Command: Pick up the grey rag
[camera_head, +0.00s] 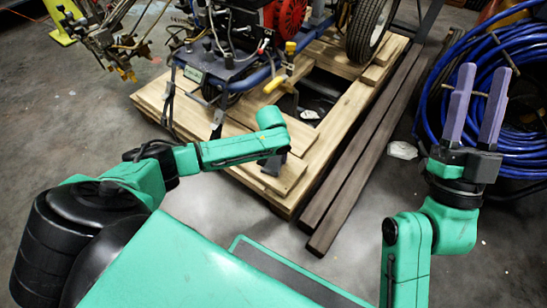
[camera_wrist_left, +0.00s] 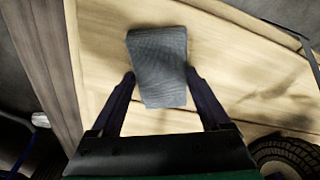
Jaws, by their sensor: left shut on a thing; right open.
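The grey rag (camera_wrist_left: 157,62) is a small folded-looking block of cloth in the left wrist view. My left gripper (camera_wrist_left: 162,78) has a finger against each side of it and is shut on it. The rag is over the pale wooden pallet (camera_wrist_left: 237,62); I cannot tell whether it still touches the boards. My right gripper (camera_head: 481,75) is open and empty, pointing up at the right.
A line striper machine with a red part (camera_head: 287,17) and a black tyre (camera_head: 370,28) stands on the pallet. Dark beams (camera_head: 352,172) lie along its right side. A coiled blue hose (camera_head: 460,62) is behind my right gripper. Grey floor is open at the left.

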